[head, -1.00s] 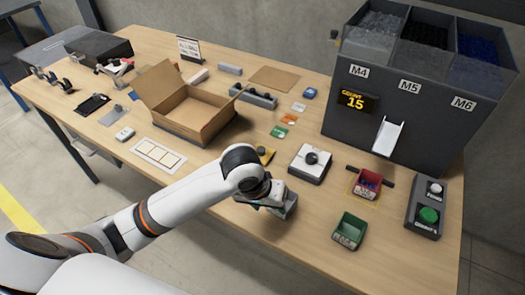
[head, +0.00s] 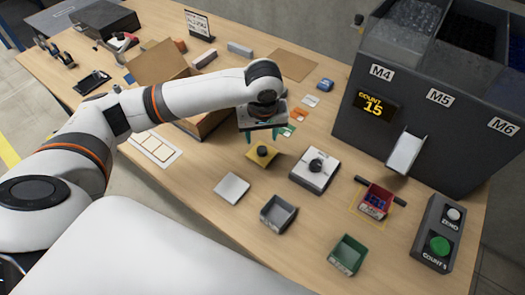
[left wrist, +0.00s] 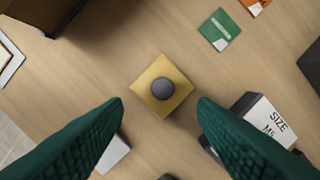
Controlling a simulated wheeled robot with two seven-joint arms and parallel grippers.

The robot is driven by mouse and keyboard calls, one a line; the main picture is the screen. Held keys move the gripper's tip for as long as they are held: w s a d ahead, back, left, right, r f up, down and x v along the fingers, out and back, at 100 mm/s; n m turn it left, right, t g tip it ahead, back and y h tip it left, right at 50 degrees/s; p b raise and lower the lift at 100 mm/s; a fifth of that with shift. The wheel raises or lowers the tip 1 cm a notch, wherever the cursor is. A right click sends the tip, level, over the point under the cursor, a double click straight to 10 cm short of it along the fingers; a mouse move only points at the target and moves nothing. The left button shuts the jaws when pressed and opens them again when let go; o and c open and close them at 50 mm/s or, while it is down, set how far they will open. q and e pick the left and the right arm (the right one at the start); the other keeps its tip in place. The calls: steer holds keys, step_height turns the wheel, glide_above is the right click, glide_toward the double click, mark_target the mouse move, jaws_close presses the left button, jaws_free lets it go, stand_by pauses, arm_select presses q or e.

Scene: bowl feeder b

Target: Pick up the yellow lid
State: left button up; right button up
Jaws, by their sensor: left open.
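The yellow lid (head: 262,155) is a small square plate with a dark round knob, lying flat on the table. In the left wrist view the yellow lid (left wrist: 161,86) is near the centre, turned like a diamond. My left gripper (head: 264,137) is open and empty above the lid, with a gap between them. In the left wrist view its green fingers (left wrist: 160,102) stand apart on either side, just below the lid in the picture. My right gripper is not in view.
A white square device with a black knob (head: 315,170) stands just right of the lid. A grey bin (head: 278,214), a white plate (head: 232,188), a green bin (head: 348,255) and a red bin (head: 374,203) are nearer. The cardboard box (head: 160,62) is behind my arm.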

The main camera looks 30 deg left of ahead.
mark_target(262, 149)
arm_select(q)
steer(key=shift+w+f, duration=0.15)
steer(key=shift+f, duration=0.5)
steer(key=shift+w+a+f, duration=0.1)
steer(key=shift+w+f, duration=0.05)
steer(key=shift+f, duration=0.45)
step_height(262, 149, down, 4)
steer(key=shift+w+a+r, duration=0.1)
steer(key=shift+w+r, duration=0.05)
steer(key=shift+r, duration=0.05)
steer(key=shift+w+f, duration=0.15)
steer(key=shift+f, duration=0.4)
steer(key=c, duration=1.1)
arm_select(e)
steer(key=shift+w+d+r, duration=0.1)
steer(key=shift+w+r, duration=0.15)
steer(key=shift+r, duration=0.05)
